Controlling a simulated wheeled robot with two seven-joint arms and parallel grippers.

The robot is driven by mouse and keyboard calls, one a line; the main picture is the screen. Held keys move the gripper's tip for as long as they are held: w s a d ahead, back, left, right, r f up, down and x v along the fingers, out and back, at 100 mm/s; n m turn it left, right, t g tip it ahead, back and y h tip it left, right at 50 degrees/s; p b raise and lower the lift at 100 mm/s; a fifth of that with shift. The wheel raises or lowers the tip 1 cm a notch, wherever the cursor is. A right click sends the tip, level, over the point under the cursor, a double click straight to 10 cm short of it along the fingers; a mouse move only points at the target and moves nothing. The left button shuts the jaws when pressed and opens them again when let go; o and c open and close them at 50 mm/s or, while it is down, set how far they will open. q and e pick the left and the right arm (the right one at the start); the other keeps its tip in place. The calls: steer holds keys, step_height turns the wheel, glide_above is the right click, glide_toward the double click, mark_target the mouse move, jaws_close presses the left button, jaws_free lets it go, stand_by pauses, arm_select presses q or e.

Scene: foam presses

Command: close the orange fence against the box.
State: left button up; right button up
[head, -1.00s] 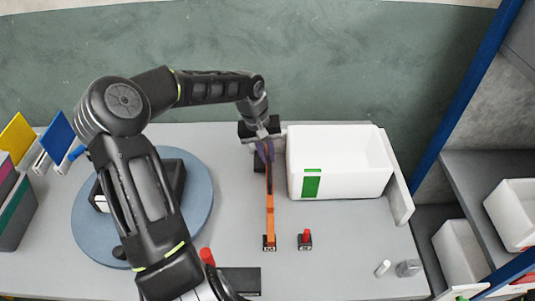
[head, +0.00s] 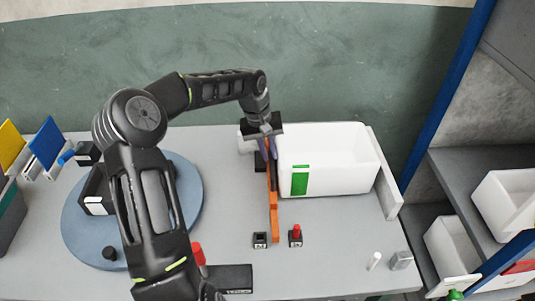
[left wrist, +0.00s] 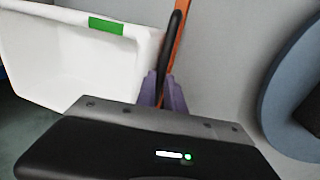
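The orange fence (head: 274,215) is a narrow upright strip on the grey table. It runs front to back beside the left wall of the white box (head: 335,178), which has a green label. A small gap seems to show between fence and box near the front. My left gripper (head: 267,152) is at the fence's back part, just left of the box. In the left wrist view its purple fingers (left wrist: 163,92) stand on both sides of a black handle (left wrist: 173,45) along the orange fence (left wrist: 181,42). The fingertips are partly hidden. My right gripper is not in view.
A black block (head: 260,240) and a red-topped block (head: 296,236) sit near the fence's front end. A white end plate (head: 389,190) stands right of the box. A blue round disc (head: 80,230) lies at left. The front right table is mostly clear.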

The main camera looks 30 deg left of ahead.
arm_select(q)
steer(key=o, duration=0.4)
steer(key=shift+a+r, duration=0.15)
steer(key=shift+r, duration=0.4)
steer(key=r, duration=0.2)
steer(key=r+b, duration=0.1)
steer(key=r, duration=0.1)
steer(key=s+a+r, duration=0.1)
steer(key=r, duration=0.1)
steer(key=shift+r+b, duration=0.35)
